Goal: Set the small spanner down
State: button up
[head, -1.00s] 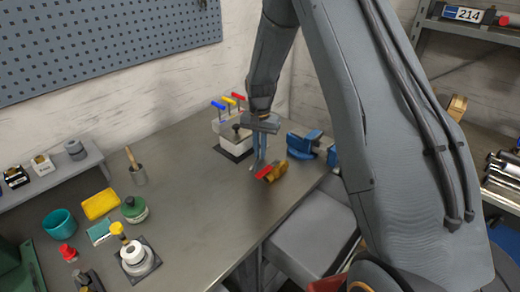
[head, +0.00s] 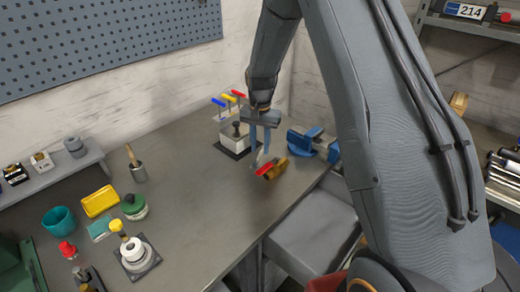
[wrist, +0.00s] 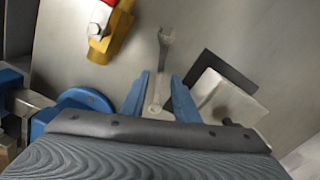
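The small spanner (wrist: 160,70) is a grey metal wrench. In the wrist view its open jaw points away from me and its near end lies between my two blue fingers. It also shows faintly below the fingers in the head view (head: 261,159). My gripper (wrist: 158,76) is open, its fingers apart on either side of the spanner with small gaps. In the head view my gripper (head: 264,150) is low over the grey bench (head: 205,190). The spanner seems to lie on the bench, but contact is hard to tell.
A yellow block with a red part (head: 272,169) is close to the spanner. A blue vise (head: 304,141) stands to the right. A pale block on a dark plate (head: 234,137) is behind left. The bench's middle is clear.

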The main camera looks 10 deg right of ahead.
aim_at(260, 155)
notch_tip(260, 155, up, 10)
jog(key=r+b, duration=0.1)
jog(key=b, duration=0.2)
jog(key=s+n, duration=0.1)
jog(key=s, duration=0.3)
jog(key=s+n, duration=0.1)
jog(key=s, duration=0.3)
jog(key=s+n, duration=0.1)
jog(key=s, duration=0.3)
jog(key=shift+s+d+f+t, duration=0.15)
jog(key=shift+d+f+t, duration=0.15)
jog(key=shift+d, duration=0.1)
jog(key=s+f+n, duration=0.2)
jog(key=s+n, duration=0.1)
jog(key=s, duration=1.1)
jog(key=shift+s+d+n+t, duration=0.25)
jog(key=shift+s+n+t, duration=0.15)
jog(key=shift+f, duration=0.1)
